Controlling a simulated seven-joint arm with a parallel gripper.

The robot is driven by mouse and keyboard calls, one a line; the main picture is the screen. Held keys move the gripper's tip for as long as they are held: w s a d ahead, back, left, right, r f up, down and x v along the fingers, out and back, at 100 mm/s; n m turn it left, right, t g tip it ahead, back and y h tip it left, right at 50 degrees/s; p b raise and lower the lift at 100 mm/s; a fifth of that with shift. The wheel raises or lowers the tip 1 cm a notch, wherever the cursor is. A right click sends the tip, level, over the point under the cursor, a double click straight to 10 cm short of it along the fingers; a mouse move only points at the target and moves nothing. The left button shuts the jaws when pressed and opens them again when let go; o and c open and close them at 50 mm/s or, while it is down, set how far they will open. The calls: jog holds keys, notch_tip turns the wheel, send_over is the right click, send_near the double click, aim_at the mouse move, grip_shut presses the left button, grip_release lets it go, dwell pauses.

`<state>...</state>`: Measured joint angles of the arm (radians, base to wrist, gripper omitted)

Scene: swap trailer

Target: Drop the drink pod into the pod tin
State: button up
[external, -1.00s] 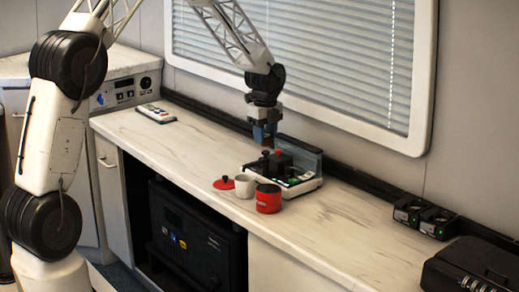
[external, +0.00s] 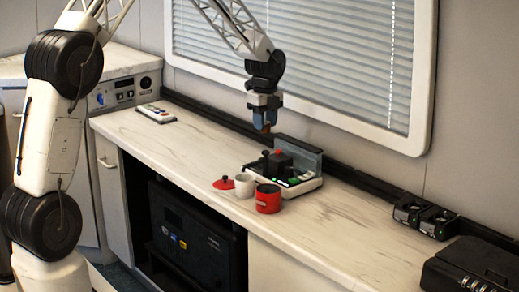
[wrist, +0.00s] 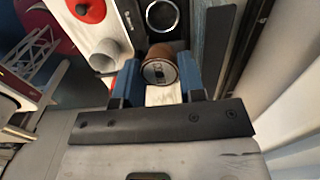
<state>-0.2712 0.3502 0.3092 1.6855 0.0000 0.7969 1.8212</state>
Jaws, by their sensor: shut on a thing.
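The pod tin (external: 268,201) is an open-topped red tin standing upright at the counter's front, in front of the machine, below and apart from my gripper. A red lid (external: 223,183) with a knob lies left of it, and also shows in the wrist view (wrist: 90,8). I cannot make out the tin in the wrist view.
A white cup (external: 244,186) stands between lid and tin, and shows in the wrist view (wrist: 102,55). The machine (external: 283,165) stands behind them. The counter (external: 345,220) is clear right of the tin.

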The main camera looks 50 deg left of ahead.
jog(key=shift+d, duration=0.1)
jog(key=s+d+r, duration=0.1)
jog(key=s+d, duration=0.5)
jog(key=d, duration=0.3)
jog(key=s+d+r, duration=0.1)
jog(key=s+d, duration=0.6)
jog(key=d, duration=0.3)
jog(key=shift+d+r, duration=0.15)
notch_tip(320, 180, down, 6)
dwell(0.4)
